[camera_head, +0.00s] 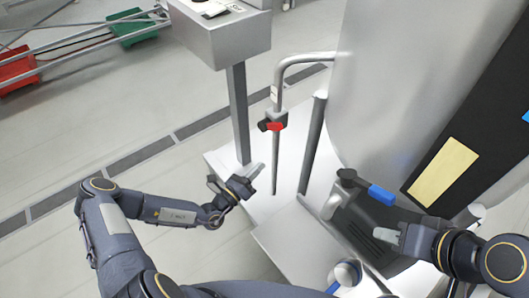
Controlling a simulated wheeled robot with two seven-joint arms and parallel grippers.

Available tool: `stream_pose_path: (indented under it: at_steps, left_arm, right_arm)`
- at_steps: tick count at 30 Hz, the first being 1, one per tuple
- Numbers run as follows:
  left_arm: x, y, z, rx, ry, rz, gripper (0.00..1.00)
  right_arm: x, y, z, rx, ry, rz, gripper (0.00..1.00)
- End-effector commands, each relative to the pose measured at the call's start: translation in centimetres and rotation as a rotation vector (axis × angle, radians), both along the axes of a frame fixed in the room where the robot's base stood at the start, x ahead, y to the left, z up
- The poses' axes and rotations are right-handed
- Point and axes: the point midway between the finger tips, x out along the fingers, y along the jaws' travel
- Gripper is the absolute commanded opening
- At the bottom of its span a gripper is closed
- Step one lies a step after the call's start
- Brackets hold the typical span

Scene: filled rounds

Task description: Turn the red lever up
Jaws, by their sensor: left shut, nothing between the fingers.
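The red lever (275,127) is short and sits on a dark valve fitting on the thin vertical pipe, near the middle of the head view. It appears roughly level, pointing left; its exact angle is too small to tell. My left gripper (257,171) is shut and empty, below and slightly left of the lever and clearly apart from it. My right gripper (386,237) is at the lower right, far from the red lever, near a dark box; its finger opening is not clear.
A grey post (238,115) carrying a metal box (222,35) stands left of the lever. A bent pipe (300,60) and a large steel tank (400,80) stand right. A blue lever handle (381,194) sits above my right gripper. A white platform (285,225) lies below.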

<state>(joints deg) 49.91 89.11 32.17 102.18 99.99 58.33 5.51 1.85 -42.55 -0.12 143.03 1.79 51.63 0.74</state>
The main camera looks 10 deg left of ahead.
Motion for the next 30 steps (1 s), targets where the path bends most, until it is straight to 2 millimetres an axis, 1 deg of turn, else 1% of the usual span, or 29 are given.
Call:
stream_pose_path:
  at_steps: [5, 9, 14, 16, 21, 25, 30]
  left_arm:
    - [2.4, -1.9, 0.6, -0.001, -0.002, -0.003, 0.0]
    - [4.8, -3.7, 1.2, 0.0, -0.002, -0.004, 0.0]
    - [7.4, -5.7, 1.9, -0.002, 0.001, -0.004, 0.0]
    - [7.9, -4.8, 3.1, 0.001, -0.002, 0.001, 0.0]
    - [8.7, -4.1, 4.6, 0.0, -0.001, -0.001, 0.0]
    - [8.9, -3.8, 5.1, -0.001, 0.001, -0.002, 0.0]
    - [8.9, -3.7, 5.1, -0.001, 0.002, -0.003, 0.0]
  right_arm:
    - [0.0, 0.0, 0.0, 0.0, 0.0, 0.0, 0.36]
    - [0.0, 0.0, -0.1, 0.0, 0.0, 0.0, 0.36]
    - [0.0, 0.0, -0.3, 0.0, 0.0, 0.0, 0.36]
    - [0.0, 0.0, -0.1, 0.0, 0.0, 0.0, 0.36]
    - [0.0, 0.0, 0.0, 0.0, 0.0, 0.0, 0.36]
    - [0.0, 0.0, 0.0, 0.0, 0.0, 0.0, 0.36]
    - [0.0, 0.0, 0.0, 0.0, 0.0, 0.0, 0.36]
